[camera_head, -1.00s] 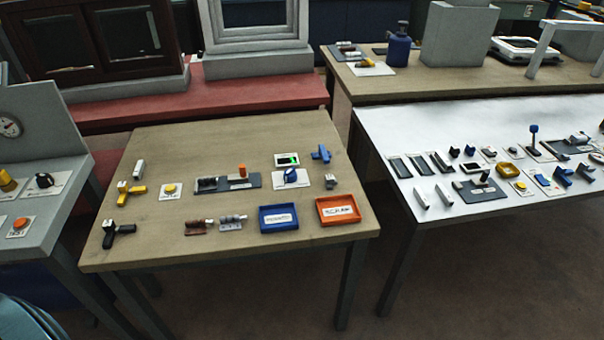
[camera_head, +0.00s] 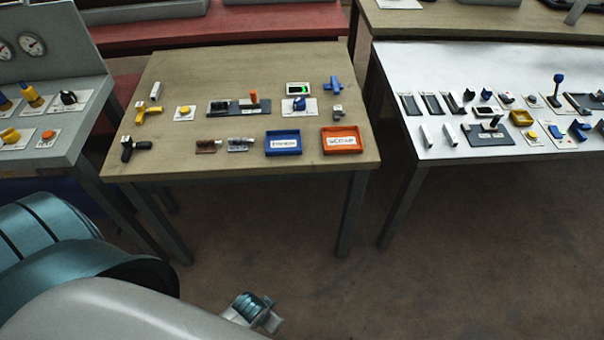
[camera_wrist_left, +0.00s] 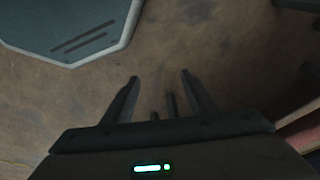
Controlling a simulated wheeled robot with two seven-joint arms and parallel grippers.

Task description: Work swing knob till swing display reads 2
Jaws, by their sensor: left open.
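A blue knob (camera_head: 299,104) sits on a white plate on the middle wooden table. Just behind it is a small dark display (camera_head: 298,88) with a green mark at its right side, too small to read. I cannot read any label that names the knob as the swing knob. My left arm comes in from the lower left in the head view, well short of the knob. In the left wrist view my left gripper (camera_wrist_left: 160,77) is open and empty, with bare floor beyond its fingers. My right gripper is in neither view.
On the wooden table (camera_head: 225,70) stand a blue tray (camera_head: 283,152), an orange tray (camera_head: 341,152), a yellow button (camera_head: 184,111) and a slider panel (camera_head: 238,107). A grey bench with gauges is at left, a white table (camera_head: 400,60) at right. Open floor lies in front.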

